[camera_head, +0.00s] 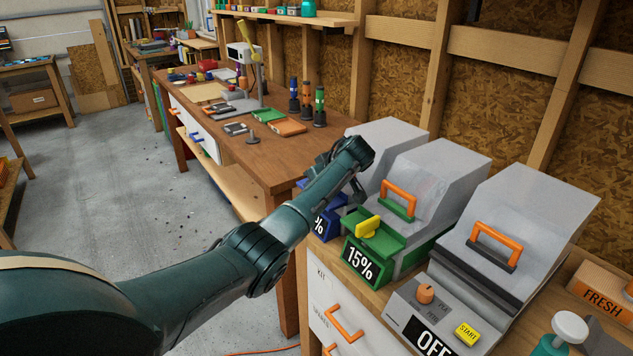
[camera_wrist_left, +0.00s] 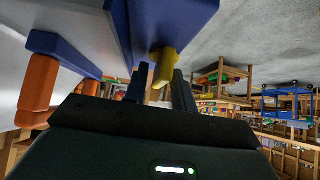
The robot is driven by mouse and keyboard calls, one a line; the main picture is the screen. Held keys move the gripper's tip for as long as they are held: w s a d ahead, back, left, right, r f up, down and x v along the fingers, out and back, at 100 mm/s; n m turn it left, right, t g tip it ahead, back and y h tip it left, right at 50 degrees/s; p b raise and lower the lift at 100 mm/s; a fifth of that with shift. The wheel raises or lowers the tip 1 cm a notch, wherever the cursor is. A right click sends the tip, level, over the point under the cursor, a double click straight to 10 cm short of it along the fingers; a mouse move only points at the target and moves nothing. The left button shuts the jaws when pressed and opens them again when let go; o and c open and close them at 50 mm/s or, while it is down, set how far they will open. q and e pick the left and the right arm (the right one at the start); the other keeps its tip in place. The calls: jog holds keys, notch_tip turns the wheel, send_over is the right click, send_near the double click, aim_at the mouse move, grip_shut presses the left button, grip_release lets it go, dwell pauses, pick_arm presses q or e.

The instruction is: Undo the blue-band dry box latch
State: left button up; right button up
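The blue-band dry box (camera_head: 394,136) stands behind the green-band box, with a grey lid and a blue front marked "%". My left arm and gripper cover much of its front in the head view. In the left wrist view its blue band (camera_wrist_left: 186,14) and a yellow latch (camera_wrist_left: 164,66) show, and an orange handle (camera_wrist_left: 38,88) is at the left. My left gripper (camera_wrist_left: 161,88) is open, its dark fingers on either side of the line to the latch. I cannot tell whether they touch it. My right gripper is in neither view.
A green-band dry box (camera_head: 416,247) marked 15%, with its own yellow latch (camera_head: 368,227), stands close beside my left forearm. The wooden bench (camera_head: 262,165) behind holds tools and bottles.

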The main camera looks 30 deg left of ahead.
pick_arm(q)
jog(key=shift+o, duration=0.5)
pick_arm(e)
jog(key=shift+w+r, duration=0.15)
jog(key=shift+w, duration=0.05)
pick_arm(q)
jog(key=shift+r, duration=0.15)
jog(key=shift+d+r, duration=0.15)
jog(key=shift+d, duration=0.1)
jog(key=b+v, duration=0.1)
jog(key=v, duration=1.1)
jog(key=shift+s+r, duration=0.2)
jog(key=shift+s, duration=0.05)
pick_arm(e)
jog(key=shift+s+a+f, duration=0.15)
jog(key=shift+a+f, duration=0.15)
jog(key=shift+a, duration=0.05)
pick_arm(q)
jog(key=shift+d, duration=0.15)
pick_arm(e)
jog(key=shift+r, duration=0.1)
pick_arm(q)
jog(key=shift+d+f, duration=0.1)
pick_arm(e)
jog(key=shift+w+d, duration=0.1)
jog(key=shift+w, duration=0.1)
